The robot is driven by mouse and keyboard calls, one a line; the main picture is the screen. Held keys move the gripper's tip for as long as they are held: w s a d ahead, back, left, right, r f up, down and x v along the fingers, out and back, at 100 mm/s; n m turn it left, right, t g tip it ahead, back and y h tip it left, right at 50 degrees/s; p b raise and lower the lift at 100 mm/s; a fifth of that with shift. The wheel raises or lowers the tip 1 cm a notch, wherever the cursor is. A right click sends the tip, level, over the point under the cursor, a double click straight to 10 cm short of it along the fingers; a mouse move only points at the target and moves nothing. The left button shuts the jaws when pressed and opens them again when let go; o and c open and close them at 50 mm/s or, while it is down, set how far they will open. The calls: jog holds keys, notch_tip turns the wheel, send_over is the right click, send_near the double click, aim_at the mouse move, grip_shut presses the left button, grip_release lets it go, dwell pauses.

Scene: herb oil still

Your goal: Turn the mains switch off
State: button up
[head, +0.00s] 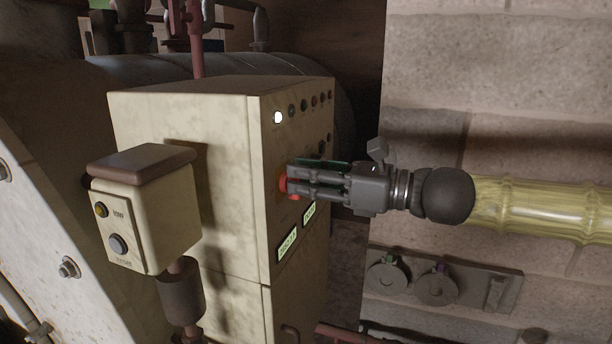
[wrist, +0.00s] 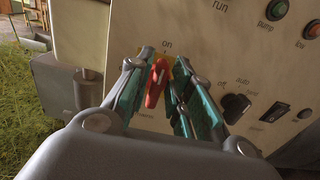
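The mains switch is a red handle (wrist: 155,84) on a yellow plate, on the front of a cream cabinet (head: 185,125). In the wrist view the handle stands nearly upright, below the word "on". In the head view only red parts of the switch (head: 283,184) show at my fingertips. My gripper (wrist: 163,58) is open, with one finger on each side of the handle. The left finger is very close to the handle; I cannot tell if it touches. A gap shows between the handle and the right finger. My gripper (head: 288,181) reaches the panel from the right in the head view.
A black selector knob (wrist: 237,107) and a rocker switch (wrist: 275,111) sit right of the mains switch. A lit white lamp (head: 277,118) is on the panel's top row. A button box (head: 150,215) stands in front of the cabinet.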

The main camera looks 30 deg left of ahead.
grip_shut()
jog(key=shift+f+n+b, duration=0.15)
jog(key=shift+n+b, duration=0.15)
jog(key=shift+b, duration=0.1)
jog(key=n+b, duration=0.4)
jog(key=b, duration=0.1)
jog(key=shift+s+f, duration=0.3)
jog(key=shift+s, duration=0.05)
jog(key=n+b, duration=0.5)
jog(key=shift+s+d+f, duration=0.1)
jog(key=shift+s+f, duration=0.1)
jog(key=shift+s, duration=0.05)
jog(key=n+b, duration=0.4)
jog(key=b, duration=0.1)
jog(key=shift+s+f, duration=0.1)
jog(key=shift+f, duration=0.15)
jog(key=n+b, duration=0.4)
jog(key=shift+s+n, duration=0.1)
jog(key=shift+n, duration=0.3)
jog(key=o, duration=0.5)
grip_release()
jog(key=shift+d, duration=0.1)
